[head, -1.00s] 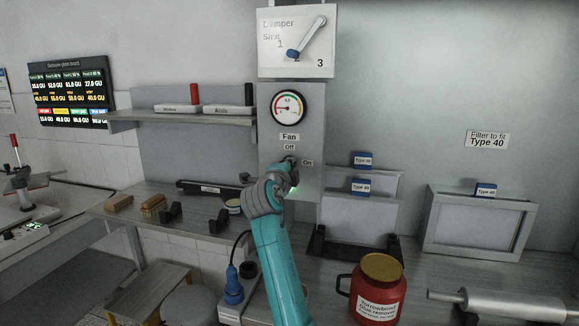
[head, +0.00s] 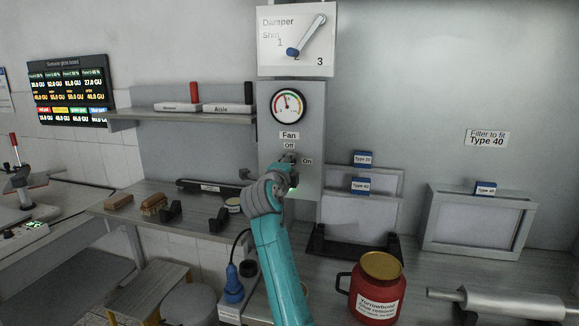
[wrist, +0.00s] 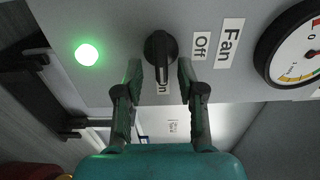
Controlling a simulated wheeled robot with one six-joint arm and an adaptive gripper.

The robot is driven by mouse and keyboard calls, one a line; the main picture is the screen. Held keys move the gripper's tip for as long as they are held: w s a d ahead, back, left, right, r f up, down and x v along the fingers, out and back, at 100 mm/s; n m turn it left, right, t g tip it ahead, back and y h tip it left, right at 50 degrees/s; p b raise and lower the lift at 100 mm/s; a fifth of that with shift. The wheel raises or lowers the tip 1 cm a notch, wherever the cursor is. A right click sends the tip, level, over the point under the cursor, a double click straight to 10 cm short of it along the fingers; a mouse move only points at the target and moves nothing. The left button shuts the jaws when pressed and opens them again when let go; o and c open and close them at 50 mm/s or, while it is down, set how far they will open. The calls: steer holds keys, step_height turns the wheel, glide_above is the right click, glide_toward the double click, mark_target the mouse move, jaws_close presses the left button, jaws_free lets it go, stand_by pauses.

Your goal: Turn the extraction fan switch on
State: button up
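The fan switch is a black rotary knob (wrist: 160,55) on the grey control panel (head: 306,110). In the wrist view its long handle points toward the "On" label, which it partly covers; the "Off" label (wrist: 200,46) is to the side. A round green light (wrist: 87,54) glows on the panel beside the knob. My gripper (wrist: 160,78) is open, with one finger on each side of the knob's On end. A gap shows on the right side; contact on the left is unclear. In the head view my gripper (head: 288,172) largely hides the knob.
A round gauge (head: 288,106) and damper lever (head: 306,36) are above the switch. A red jar (head: 378,290) stands on the bench right of my arm. Framed filters (head: 480,222) stand behind it. A shelf (head: 185,119) is on the left.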

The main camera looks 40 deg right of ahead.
steer(key=v, duration=1.2)
stand_by(0.5)
